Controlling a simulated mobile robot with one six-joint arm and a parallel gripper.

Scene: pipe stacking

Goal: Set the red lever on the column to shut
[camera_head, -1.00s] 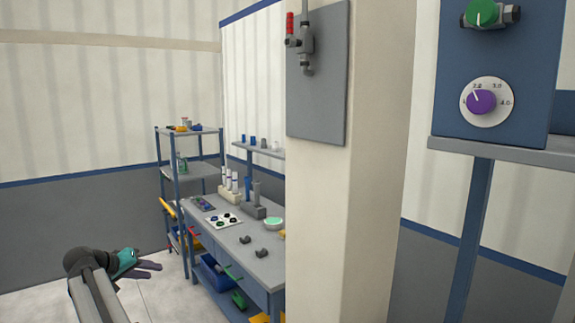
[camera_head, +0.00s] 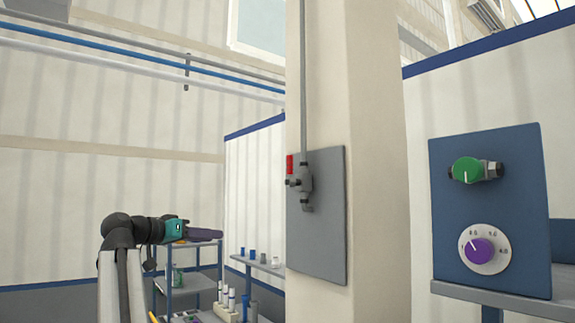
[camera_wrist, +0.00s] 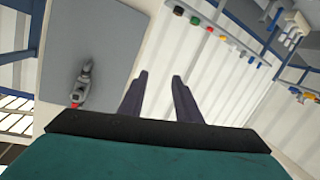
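The red lever (camera_head: 289,164) stands upright on the left of a grey valve (camera_head: 301,181) on the column (camera_head: 375,150). The valve sits on a grey backing plate (camera_head: 322,240) below a vertical pipe. In the wrist view the red lever (camera_wrist: 76,102) and valve (camera_wrist: 84,78) appear left of my fingers, against the grey plate (camera_wrist: 95,45). My gripper (camera_head: 218,234) is to the left of the column and lower than the lever in the head view. In the wrist view my gripper (camera_wrist: 160,76) has its two fingers apart with nothing between them, not touching the lever.
A blue panel (camera_head: 490,210) with a green knob (camera_head: 467,170) and a purple dial (camera_head: 479,251) stands on the right. A shelf rack (camera_head: 194,283) is behind my arm.

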